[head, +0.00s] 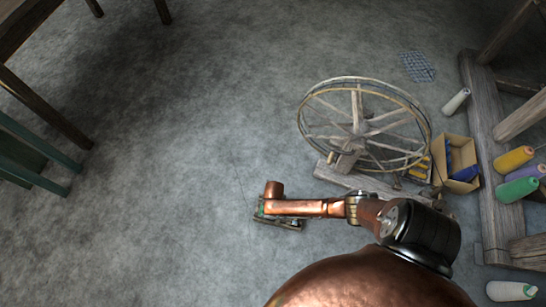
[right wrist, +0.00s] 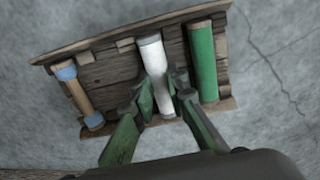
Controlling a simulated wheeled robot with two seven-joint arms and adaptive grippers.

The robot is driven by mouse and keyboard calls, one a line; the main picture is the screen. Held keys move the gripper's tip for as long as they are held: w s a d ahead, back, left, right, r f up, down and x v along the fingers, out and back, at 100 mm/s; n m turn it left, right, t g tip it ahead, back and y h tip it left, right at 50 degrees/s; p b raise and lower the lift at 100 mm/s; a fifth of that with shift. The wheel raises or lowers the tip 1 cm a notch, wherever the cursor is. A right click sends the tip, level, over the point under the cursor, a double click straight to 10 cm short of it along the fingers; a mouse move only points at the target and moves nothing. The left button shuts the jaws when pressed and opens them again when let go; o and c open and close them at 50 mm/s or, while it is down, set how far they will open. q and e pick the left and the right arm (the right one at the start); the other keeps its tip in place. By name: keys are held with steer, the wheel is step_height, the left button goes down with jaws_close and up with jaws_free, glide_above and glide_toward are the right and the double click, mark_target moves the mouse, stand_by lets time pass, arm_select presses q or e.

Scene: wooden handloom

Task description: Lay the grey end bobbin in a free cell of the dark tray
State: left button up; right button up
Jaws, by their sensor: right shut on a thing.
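The dark tray (right wrist: 108,36) lies on the floor in the right wrist view, tilted in the picture. The grey bobbin (right wrist: 152,57) looks pale, almost white, and lies lengthwise in or just over its middle part. My right gripper (right wrist: 162,88) is shut on the grey bobbin, with a green finger on each side of its lower half. I cannot tell whether the bobbin rests on the tray bottom. In the head view my right gripper (head: 270,211) is over the tray (head: 291,224), hiding most of it. My left gripper is not in view.
In the tray, a green bobbin (right wrist: 202,62) lies right of the grey one and a blue-ended wooden bobbin (right wrist: 79,90) lies at the left. Floor left of the tray is clear.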

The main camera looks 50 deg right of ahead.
steer(key=o, duration=0.9)
steer(key=shift+c, duration=0.2)
step_height(320, 180, up, 12)
stand_by(0.6)
